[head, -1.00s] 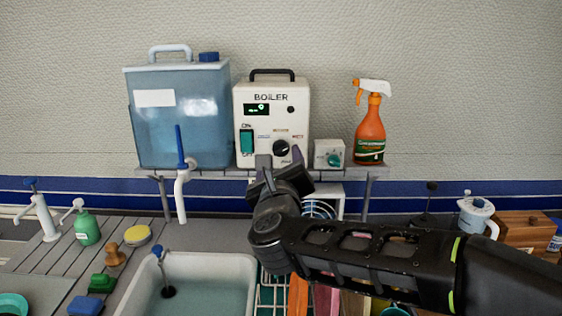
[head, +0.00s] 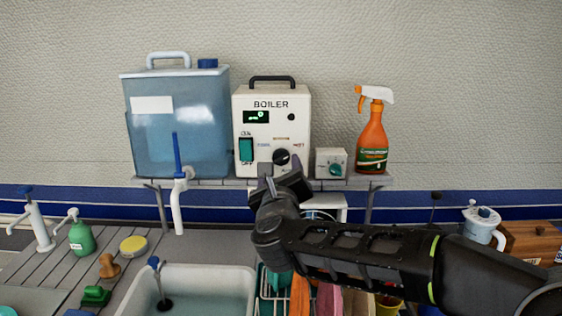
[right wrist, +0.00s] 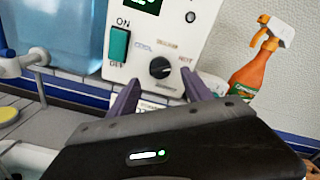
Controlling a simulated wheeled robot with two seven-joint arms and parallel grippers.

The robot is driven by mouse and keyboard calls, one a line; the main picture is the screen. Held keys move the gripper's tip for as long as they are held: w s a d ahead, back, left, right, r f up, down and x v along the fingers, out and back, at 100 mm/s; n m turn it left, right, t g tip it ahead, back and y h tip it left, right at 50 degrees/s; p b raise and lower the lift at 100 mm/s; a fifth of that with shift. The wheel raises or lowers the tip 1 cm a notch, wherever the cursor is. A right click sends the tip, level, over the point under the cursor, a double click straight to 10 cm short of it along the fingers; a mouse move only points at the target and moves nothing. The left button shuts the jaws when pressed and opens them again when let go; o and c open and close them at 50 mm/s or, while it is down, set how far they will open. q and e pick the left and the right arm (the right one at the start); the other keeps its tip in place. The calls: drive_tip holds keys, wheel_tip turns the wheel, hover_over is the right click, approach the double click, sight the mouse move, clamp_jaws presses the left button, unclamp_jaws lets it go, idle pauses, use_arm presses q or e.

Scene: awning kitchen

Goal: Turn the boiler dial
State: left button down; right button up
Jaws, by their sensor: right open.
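The white boiler (head: 271,131) stands on the wall shelf, with a lit display and a green ON/OFF switch (head: 246,150). My right gripper (head: 279,178) is open and empty, just below and in front of the dial. In the right wrist view the dial (right wrist: 160,68) shows clearly, with COOL and HOT marks around it. The two fingers (right wrist: 157,97) point up on either side, below the dial and apart from it. My left gripper is out of view.
A blue water tank (head: 178,125) with a tap stands left of the boiler. The sink (head: 195,282) and several items lie below the shelf (head: 365,182).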

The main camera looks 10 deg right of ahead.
sight(281, 161)
drive_tip(key=x, duration=0.4)
drive_tip(key=shift+p, duration=0.35)
clamp_jaws()
